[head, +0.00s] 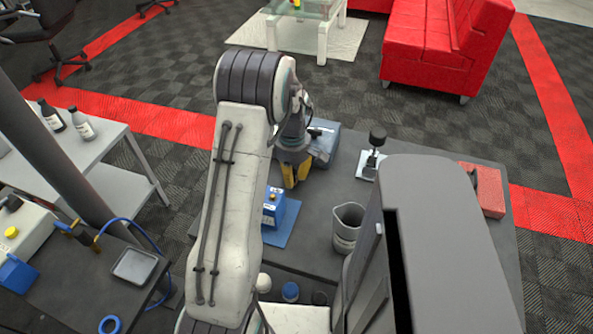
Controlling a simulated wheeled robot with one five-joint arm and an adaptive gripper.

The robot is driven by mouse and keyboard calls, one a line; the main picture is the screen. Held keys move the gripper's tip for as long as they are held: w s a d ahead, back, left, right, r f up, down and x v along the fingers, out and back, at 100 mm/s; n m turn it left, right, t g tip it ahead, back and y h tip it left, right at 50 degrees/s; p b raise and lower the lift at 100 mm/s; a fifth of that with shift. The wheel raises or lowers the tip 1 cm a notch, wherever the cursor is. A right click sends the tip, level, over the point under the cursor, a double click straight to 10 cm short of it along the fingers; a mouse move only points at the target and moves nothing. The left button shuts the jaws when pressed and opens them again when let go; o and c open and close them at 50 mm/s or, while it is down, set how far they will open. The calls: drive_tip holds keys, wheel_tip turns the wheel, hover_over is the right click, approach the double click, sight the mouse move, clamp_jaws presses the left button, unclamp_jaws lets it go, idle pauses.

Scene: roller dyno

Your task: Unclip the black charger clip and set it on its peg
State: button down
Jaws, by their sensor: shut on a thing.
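My gripper (295,172), with yellow fingers, points down over the dark workbench, just behind a blue battery (273,208) and beside a blue-grey box (322,143). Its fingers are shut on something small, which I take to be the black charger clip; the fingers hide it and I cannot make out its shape. The battery stands on a blue mat (283,236), partly covered by my arm. I cannot clearly pick out the clip's peg in this view.
A black-knobbed device on a pale base (368,166) and a grey cup (346,224) stand to the right. A red block (489,190) lies at the bench's right edge. Small lidded containers (290,291) sit at the front. A side table (90,150) with bottles stands left.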

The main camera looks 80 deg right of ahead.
idle(0.4)
drive_tip(key=c, duration=1)
unclamp_jaws()
drive_tip(key=r, duration=0.8)
drive_tip(key=d+r, duration=0.1)
drive_tip(key=r, duration=0.3)
drive_tip(key=shift+s+r, duration=0.15)
drive_tip(key=shift+r, duration=0.05)
